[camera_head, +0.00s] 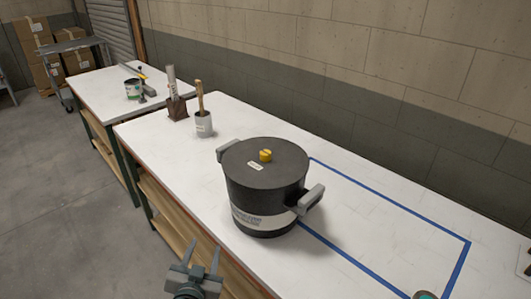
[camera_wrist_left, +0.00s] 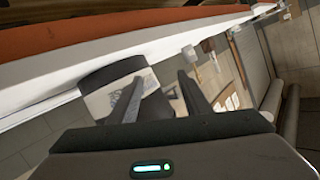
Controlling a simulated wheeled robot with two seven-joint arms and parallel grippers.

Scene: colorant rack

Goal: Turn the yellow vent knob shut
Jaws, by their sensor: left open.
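The yellow vent knob (camera_head: 265,155) sits on the dark lid of a black pot (camera_head: 240,195) on the white workbench. The pot has grey side handles and a pale label. My left gripper (camera_head: 200,250) is open and empty, in front of the bench's front edge, well below and to the left of the knob. In the left wrist view, the fingers of the left gripper (camera_wrist_left: 158,95) stand apart, with part of the dark pot (camera_wrist_left: 110,75) and its label beyond them. The knob is not visible in that view.
Blue tape (camera_head: 390,214) outlines an area on the workbench (camera_head: 150,140) right of the pot. A second bench (camera_head: 95,88) stands farther back. A wall runs behind.

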